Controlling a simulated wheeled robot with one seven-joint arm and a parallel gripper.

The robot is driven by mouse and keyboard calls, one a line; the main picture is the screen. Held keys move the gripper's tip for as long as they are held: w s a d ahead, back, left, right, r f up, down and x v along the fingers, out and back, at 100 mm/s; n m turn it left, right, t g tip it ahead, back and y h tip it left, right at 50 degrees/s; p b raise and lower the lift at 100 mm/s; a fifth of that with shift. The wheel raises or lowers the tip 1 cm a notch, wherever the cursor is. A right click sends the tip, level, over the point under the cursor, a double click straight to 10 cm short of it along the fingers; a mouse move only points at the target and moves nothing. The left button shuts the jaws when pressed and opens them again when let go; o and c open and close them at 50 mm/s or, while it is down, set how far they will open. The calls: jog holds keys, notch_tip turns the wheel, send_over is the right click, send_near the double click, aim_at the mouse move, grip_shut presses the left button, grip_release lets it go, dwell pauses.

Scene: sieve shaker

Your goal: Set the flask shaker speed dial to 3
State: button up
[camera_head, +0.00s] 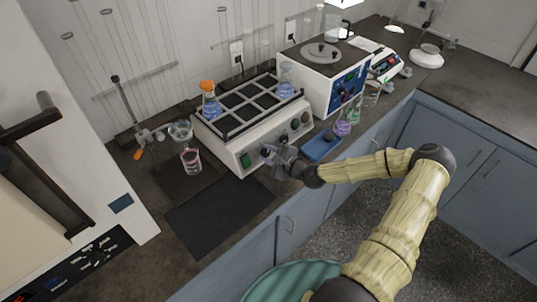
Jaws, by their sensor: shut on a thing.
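The flask shaker (228,150) is a cream box on the bench with a dark rack on top. An orange-capped flask (209,105) and another flask with blue liquid (286,84) stand in its rack. Its front has a green switch (246,160) at the left and two round knobs (301,120) towards the right. My gripper (267,152) is at the front panel, just right of the green switch, shut on what appears to be the speed dial. The fingers hide that dial, so its pointer and the number 3 cannot be read.
A blue tray (322,147) and small flasks (343,126) stand close right of my gripper. A white and blue device (322,78) stands behind. A dark mat (215,217) and beakers (191,160) lie left. The bench front edge runs below my wrist.

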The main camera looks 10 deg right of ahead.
jog(key=o, duration=1)
jog(key=shift+c, duration=0.2)
jog(key=shift+s+d, duration=0.1)
jog(key=b+v, duration=0.2)
jog(key=v, duration=1.5)
